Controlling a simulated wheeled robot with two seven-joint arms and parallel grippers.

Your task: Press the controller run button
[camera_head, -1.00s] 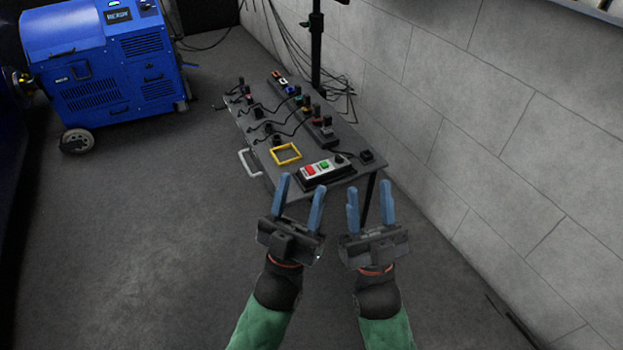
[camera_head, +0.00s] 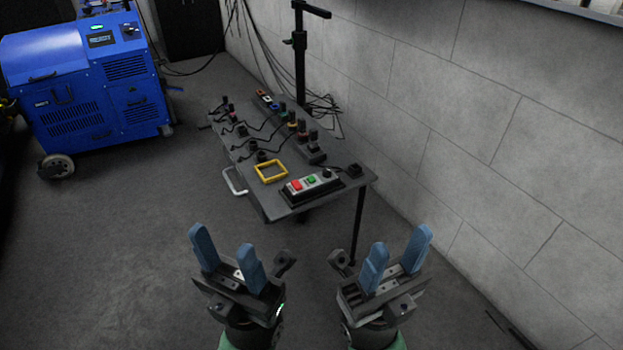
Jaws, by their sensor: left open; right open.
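The controller (camera_head: 326,180) is a grey box on a dark base near the front edge of the cart top. It carries a red button (camera_head: 296,186), a green button (camera_head: 311,180) and a dark knob at its right end. None of the button labels can be read. My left gripper (camera_head: 227,256) is open and empty, in front of the cart and left of the controller. My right gripper (camera_head: 394,258) is open and empty, in front and to the right of the controller. Both grippers are apart from the cart and the buttons.
The grey cart (camera_head: 247,190) has a side handle (camera_head: 234,182). On its top are a yellow frame (camera_head: 270,172) and several cabled plugs. A black stand (camera_head: 300,60) rises behind it. A blue machine (camera_head: 80,85) stands at left. A block wall (camera_head: 450,110) runs along the right.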

